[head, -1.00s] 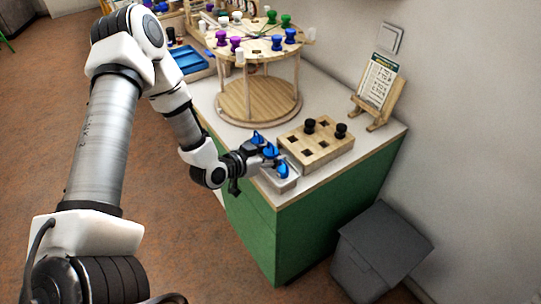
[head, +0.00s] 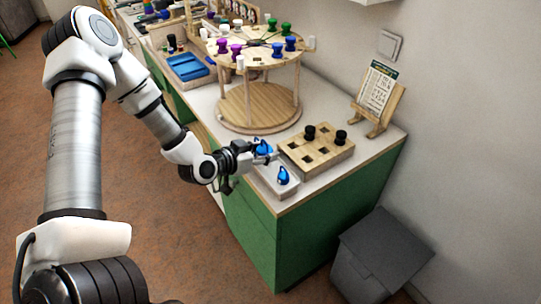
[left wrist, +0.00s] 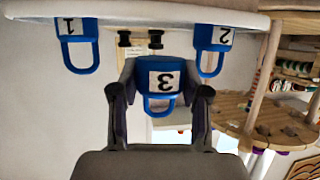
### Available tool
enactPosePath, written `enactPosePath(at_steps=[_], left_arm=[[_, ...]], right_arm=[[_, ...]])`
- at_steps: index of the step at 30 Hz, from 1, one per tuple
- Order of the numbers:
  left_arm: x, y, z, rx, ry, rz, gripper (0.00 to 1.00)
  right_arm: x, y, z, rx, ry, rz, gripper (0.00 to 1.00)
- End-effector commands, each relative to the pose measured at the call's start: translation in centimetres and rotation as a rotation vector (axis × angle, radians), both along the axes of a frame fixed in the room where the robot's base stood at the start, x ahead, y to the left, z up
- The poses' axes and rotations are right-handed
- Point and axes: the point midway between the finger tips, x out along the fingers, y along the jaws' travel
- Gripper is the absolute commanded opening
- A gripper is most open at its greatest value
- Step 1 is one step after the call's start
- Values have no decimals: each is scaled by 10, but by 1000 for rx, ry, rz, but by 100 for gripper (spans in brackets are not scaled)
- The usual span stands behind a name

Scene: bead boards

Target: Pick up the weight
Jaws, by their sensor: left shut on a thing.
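A blue weight marked 3 (left wrist: 158,76) sits between the two fingers of my left gripper (left wrist: 160,92), which is shut on it. In the head view my left gripper (head: 252,154) is at the edge of the pale tray (head: 264,182), with a blue weight (head: 264,148) at its fingertips. A blue weight marked 1 (left wrist: 78,45) and one marked 2 (left wrist: 213,48) show on either side in the left wrist view, farther off. In the head view one blue weight (head: 283,177) stands at the tray's near end. My right gripper is not in view.
A wooden block with square holes (head: 318,153) and two black knobs stands beside the tray. A round wooden turntable (head: 258,106) stands behind. A card on an easel (head: 379,93) is at the right.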

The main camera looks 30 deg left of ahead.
Motion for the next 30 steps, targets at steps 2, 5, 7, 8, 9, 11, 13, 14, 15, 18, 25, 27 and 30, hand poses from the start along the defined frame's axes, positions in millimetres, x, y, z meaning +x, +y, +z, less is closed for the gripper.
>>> enactPosePath(at_steps=[2, 5, 7, 8, 9, 11, 13, 14, 15, 18, 25, 27, 30], left_arm=[[-7, 10, 4, -7, -4, 7, 0], [-16, 23, 8, -7, -5, 8, 0], [-24, 32, 10, -8, -5, 7, 0], [-28, 38, 14, -9, -5, 11, 0], [-33, 45, 16, -8, -6, 10, 0], [-42, 54, 19, -9, -6, 9, 0], [-51, 67, 22, -6, -6, 8, 0], [-55, 71, 21, -6, -4, 9, 0], [-60, 79, 25, -5, -5, 8, 0], [-73, 93, 23, -2, -3, 6, 0], [-87, 110, 17, 0, -3, 0, 0], [-88, 111, 15, 1, -3, -1, 0], [-88, 111, 14, 1, -2, -2, 0]], right_arm=[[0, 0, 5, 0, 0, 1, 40], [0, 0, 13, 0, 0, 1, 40], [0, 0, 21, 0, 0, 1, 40], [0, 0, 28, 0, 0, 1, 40], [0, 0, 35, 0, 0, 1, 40], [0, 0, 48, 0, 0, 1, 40], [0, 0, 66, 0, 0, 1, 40], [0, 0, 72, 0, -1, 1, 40], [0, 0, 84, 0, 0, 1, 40], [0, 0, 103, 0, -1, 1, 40], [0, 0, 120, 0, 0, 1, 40], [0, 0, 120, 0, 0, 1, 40], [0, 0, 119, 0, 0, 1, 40]])
